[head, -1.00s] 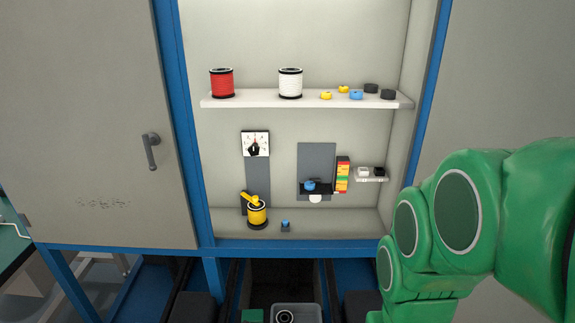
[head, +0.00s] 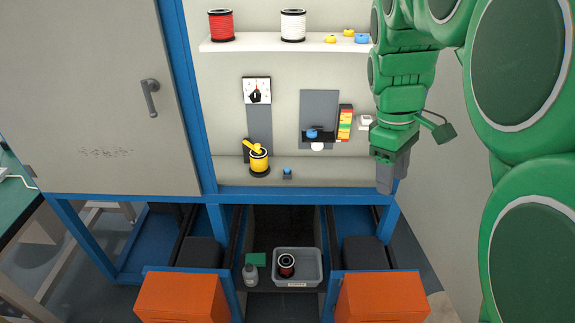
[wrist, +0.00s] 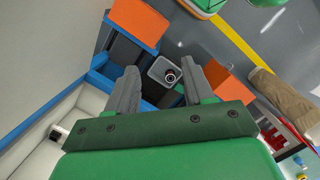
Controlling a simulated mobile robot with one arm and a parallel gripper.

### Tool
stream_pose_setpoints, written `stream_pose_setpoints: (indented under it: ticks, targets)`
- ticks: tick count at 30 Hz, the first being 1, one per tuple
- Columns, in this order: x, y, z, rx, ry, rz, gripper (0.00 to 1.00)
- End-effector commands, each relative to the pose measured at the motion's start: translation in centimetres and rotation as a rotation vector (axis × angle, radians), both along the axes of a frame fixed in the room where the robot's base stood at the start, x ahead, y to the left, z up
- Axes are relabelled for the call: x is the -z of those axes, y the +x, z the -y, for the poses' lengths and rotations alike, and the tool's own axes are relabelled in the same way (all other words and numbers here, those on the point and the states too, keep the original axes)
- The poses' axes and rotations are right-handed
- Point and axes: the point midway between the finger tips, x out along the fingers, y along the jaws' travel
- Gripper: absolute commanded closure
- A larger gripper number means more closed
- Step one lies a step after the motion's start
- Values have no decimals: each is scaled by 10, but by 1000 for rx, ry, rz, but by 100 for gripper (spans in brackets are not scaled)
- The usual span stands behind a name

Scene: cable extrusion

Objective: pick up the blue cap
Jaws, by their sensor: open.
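A blue cap (head: 361,38) lies at the right part of the upper shelf, beside yellow caps (head: 347,33). Another blue round piece (head: 312,133) sits on the dark bracket below. A small blue-topped piece (head: 287,170) stands on the cabinet floor. My gripper (head: 388,183) points down at the cabinet's right front side, apart from all of these. In the wrist view its two grey fingers (wrist: 160,78) are spread with nothing between them. My arm hides the right end of the upper shelf.
Red (head: 221,25) and white (head: 292,25) spools stand on the upper shelf (head: 260,44). A yellow spool (head: 259,161) stands on the cabinet floor. Below are a grey bin (head: 308,260) holding a spool and two orange boxes (head: 381,296). The grey door (head: 95,90) is at left.

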Motion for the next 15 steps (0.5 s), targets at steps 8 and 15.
stream_pose_setpoints:
  ticks: [8,15]
  targets:
    - [2,69,3,-177,-26,-20,48]
    - [8,128,-2,-350,-42,-36,48]
